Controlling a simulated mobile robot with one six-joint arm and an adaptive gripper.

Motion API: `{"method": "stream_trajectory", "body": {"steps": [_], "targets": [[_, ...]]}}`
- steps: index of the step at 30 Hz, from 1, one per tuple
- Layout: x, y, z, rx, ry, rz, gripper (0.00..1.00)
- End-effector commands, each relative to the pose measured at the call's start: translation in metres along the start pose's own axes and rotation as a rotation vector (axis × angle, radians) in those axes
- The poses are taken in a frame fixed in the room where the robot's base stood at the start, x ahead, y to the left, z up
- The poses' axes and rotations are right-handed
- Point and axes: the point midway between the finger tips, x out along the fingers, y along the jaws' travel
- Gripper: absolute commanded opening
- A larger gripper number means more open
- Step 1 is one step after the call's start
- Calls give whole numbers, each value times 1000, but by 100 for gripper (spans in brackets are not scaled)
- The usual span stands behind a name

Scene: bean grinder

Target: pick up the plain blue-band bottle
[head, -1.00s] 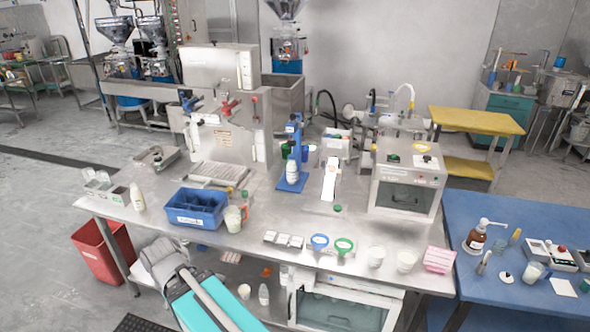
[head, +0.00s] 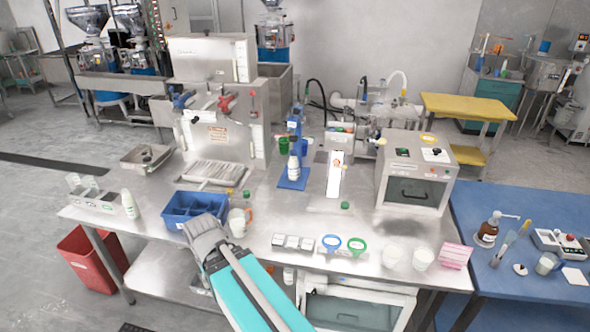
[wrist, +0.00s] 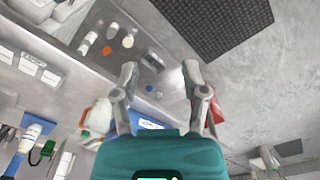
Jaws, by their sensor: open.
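My gripper (wrist: 160,75) is open and empty in the wrist view, its two fingers spread wide. In the head view my gripper (head: 207,238) is at the table's front edge, in front of the blue divided bin (head: 178,211). White bottles show in several places: one (head: 130,204) stands at the table's left end, one (head: 293,168) stands on the blue stand (head: 294,181), and one (head: 289,275) is on the lower shelf. In the wrist view small white bottles (wrist: 88,42) lie beyond the fingers, apart from them. I cannot tell which bottle has the plain blue band.
A jug (head: 237,222) stands beside the bin. Small white trays (head: 293,242), a blue ring (head: 331,243) and a green ring (head: 357,246) line the front edge. A red bin (head: 88,258) is on the floor at left. A blue table (head: 540,215) adjoins at right.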

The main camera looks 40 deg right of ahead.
Motion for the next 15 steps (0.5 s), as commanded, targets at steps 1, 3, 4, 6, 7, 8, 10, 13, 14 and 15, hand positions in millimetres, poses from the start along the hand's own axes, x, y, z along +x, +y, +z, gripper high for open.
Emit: {"method": "stream_trajectory", "body": {"steps": [1,3,4,6,7,8,10,13,14,15], "targets": [[0,0,0,0,0,0,57],[0,0,0,0,0,0,57],[0,0,0,0,0,0,57],[0,0,0,1,0,1,68],[0,1,-1,2,1,2,74],[1,1,-3,6,3,4,79],[4,5,-9,20,10,12,92],[10,17,-26,65,31,42,100],[13,27,-34,83,41,54,100],[17,40,-45,115,57,76,100]]}}
